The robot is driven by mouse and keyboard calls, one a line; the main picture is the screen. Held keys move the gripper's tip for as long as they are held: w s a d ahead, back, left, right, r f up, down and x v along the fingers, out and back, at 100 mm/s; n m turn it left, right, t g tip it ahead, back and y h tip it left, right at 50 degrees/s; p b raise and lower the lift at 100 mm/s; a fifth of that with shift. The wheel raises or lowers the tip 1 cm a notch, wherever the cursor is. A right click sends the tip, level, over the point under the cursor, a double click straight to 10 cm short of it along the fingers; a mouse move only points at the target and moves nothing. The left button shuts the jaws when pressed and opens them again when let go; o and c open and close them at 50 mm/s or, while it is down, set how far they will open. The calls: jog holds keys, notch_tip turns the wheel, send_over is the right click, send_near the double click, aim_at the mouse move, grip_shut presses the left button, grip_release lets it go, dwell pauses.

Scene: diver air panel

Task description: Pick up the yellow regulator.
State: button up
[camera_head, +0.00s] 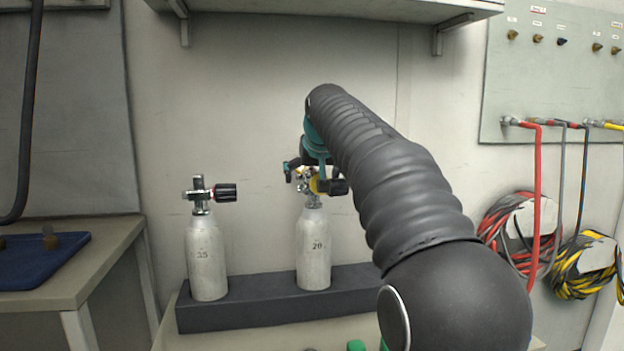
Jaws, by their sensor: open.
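The yellow regulator (315,186) shows as a small yellow patch at the valve on top of the right-hand white cylinder (314,250), marked 20. My arm and gripper hide much of it. My gripper (305,174) has teal and dark parts and is in front of or over the valve. Its jaws are open around or beside the valve top. I cannot tell whether they touch the regulator.
A second white cylinder (206,262), marked 25, stands left with its black-knobbed valve (225,193). Both cylinders stand in a dark rack (250,312). A shelf (330,12) hangs above. A hose panel (550,80) and coiled hoses (510,225) are at right; a bench (95,260) is at left.

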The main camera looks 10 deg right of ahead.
jog(key=shift+r, duration=0.1)
jog(key=c, duration=1.7)
jog(key=shift+c, duration=0.2)
jog(key=shift+r, duration=0.15)
jog(key=shift+r, duration=0.25)
notch_tip(320, 180, up, 4)
jog(key=shift+p, duration=0.95)
jog(key=s+d+r, duration=0.1)
jog(key=s+r, duration=0.1)
jog(key=s, duration=0.1)
jog(key=s+d+r, duration=0.1)
jog(key=s+r, duration=0.1)
jog(key=s, duration=0.2)
jog(key=s+d+r, duration=0.2)
jog(key=s, duration=0.2)
jog(key=shift+d+r, duration=0.1)
